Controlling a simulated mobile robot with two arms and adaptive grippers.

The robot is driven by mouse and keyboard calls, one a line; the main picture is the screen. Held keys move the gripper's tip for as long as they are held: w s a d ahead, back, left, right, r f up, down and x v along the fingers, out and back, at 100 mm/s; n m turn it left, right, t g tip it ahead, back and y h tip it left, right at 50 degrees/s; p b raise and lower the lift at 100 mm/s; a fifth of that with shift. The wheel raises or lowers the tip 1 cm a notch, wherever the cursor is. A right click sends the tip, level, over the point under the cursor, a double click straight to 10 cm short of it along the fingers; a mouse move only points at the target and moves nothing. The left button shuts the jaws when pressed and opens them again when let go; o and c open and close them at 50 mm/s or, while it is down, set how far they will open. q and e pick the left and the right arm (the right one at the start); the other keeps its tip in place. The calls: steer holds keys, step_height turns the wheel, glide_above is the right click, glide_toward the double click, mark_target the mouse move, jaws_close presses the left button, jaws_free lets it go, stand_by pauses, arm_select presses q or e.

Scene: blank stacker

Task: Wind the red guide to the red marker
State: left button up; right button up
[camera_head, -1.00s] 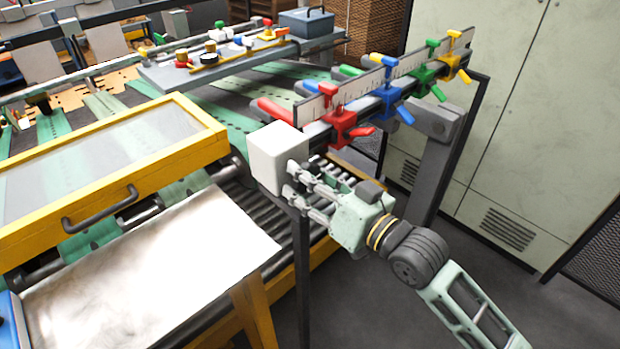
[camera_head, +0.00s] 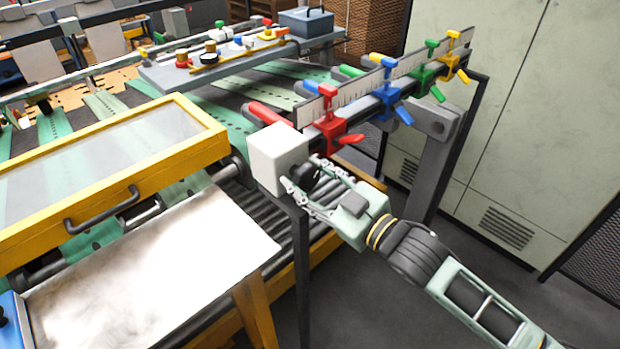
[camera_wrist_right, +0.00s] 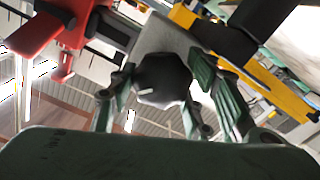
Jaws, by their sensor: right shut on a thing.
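The red guide (camera_head: 330,132) sits on the dark rail close to the pale end box (camera_head: 278,158). A red T-shaped piece (camera_head: 327,91) stands above it at the white scale (camera_head: 347,97). I cannot make out a separate red marker. My right gripper (camera_head: 309,184) is shut on the black knob (camera_head: 303,174) on the side of the end box. In the right wrist view the knob (camera_wrist_right: 163,79) sits between the fingers, with a white line on its face, and the red guide (camera_wrist_right: 40,33) shows at upper left. My left gripper is not in view.
Blue (camera_head: 388,95), green (camera_head: 421,73) and yellow (camera_head: 452,61) guides stand farther along the rail. A bare metal sheet (camera_head: 150,270) and a yellow-framed clear cover (camera_head: 110,155) lie to the left. A grey cabinet (camera_head: 500,130) stands behind at right. Open floor shows around my right arm.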

mark_target(312, 167)
steer(key=shift+w, duration=0.1)
stand_by(0.4)
steer(key=o, duration=1.1)
steer(key=shift+d, duration=0.1)
steer(key=shift+o, duration=0.2)
step_height(312, 167, up, 10)
steer(key=shift+d+f, duration=0.1)
steer(key=shift+f, duration=0.15)
steer(key=shift+w+d+r, duration=0.1)
steer(key=shift+r, duration=0.1)
